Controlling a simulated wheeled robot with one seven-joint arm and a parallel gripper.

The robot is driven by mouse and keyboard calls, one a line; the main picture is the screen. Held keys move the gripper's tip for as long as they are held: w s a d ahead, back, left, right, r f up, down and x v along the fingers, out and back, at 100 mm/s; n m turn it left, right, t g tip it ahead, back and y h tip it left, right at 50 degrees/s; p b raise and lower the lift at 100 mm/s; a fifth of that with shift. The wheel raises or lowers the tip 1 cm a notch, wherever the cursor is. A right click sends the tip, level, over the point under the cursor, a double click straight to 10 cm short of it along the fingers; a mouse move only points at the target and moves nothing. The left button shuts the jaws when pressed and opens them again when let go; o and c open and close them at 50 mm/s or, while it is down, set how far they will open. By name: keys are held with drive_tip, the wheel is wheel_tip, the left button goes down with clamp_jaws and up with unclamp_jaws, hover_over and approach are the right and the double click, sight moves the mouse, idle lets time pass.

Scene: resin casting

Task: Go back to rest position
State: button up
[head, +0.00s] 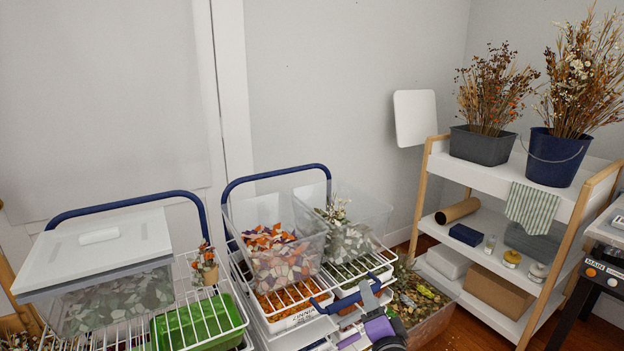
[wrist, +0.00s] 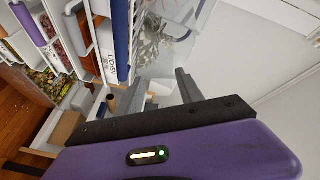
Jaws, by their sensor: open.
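My gripper (head: 347,295) is at the bottom centre of the head view, low in front of the right wire cart. Its purple body shows below and to the right of its grey fingers. In the wrist view my gripper (wrist: 163,88) has its two grey fingers spread apart with nothing between them. The wire cart (wrist: 118,45) and a clear bin with pale dried material (wrist: 158,45) lie beyond the fingers. The rest of my arm is mostly out of the picture.
The right cart (head: 276,172) carries clear bins, one with orange and white petals (head: 278,255). The left cart (head: 125,203) holds a lidded clear box (head: 100,250) and a green tray (head: 190,325). A white shelf (head: 480,178) with dried-flower buckets stands right. Wooden floor lies between.

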drive_tip(key=s+d+n+g, duration=0.1)
drive_tip(key=s+n, duration=0.3)
drive_tip(key=s, duration=1.4)
drive_tip(key=s+d+n+g, duration=0.1)
drive_tip(key=s+d+n, duration=0.2)
drive_tip(key=s, duration=1.5)
drive_tip(key=s+d+n+g+h, duration=0.1)
drive_tip(key=s+n, duration=0.3)
drive_tip(key=s, duration=1.4)
drive_tip(key=shift+s+d+n, duration=0.35)
drive_tip(key=shift+d+n, duration=0.05)
drive_tip(key=shift+d, duration=0.05)
